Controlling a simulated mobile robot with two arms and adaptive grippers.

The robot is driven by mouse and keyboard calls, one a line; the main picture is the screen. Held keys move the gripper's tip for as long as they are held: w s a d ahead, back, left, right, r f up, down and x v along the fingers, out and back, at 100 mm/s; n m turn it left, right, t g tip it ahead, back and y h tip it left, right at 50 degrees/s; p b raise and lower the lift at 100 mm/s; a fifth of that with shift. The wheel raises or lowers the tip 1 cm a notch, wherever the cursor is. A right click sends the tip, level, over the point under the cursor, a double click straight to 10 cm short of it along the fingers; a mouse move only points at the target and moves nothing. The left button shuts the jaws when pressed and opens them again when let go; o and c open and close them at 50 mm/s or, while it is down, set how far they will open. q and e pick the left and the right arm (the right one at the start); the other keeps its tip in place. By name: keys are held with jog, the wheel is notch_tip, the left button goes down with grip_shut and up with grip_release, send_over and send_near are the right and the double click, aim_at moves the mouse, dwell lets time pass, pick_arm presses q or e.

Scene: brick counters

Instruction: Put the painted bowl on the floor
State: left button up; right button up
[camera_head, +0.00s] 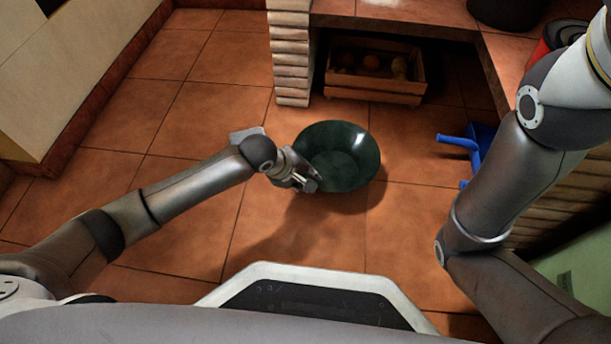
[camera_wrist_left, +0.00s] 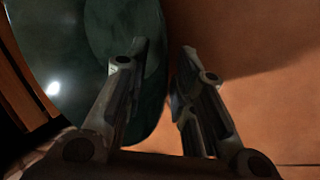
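The painted bowl (camera_head: 340,158) is dark green, glossy and upright over the tiled floor near the middle of the head view. Its shadow falls on the tiles to its lower left, and it looks to be held above the floor. My left gripper (camera_head: 308,184) is at the bowl's left-front rim. In the left wrist view the fingers (camera_wrist_left: 165,50) straddle the rim, one inside the bowl (camera_wrist_left: 75,60) and one outside, closed on its wall. My right arm is at the right of the head view, but its gripper is out of frame.
A wooden crate (camera_head: 374,88) with fruit sits under the brick counter (camera_head: 400,20) behind the bowl. A blue object (camera_head: 470,148) is on the right beside my right arm. Open tiled floor (camera_head: 180,100) lies to the left and in front.

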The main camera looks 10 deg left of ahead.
pick_arm(q)
jog(key=shift+s+a+r+p, duration=0.1)
jog(key=shift+a+r+p, duration=0.05)
jog(key=shift+r+p, duration=0.35)
jog(key=p+v, duration=0.8)
jog(key=v, duration=0.3)
jog(key=shift+f, duration=0.1)
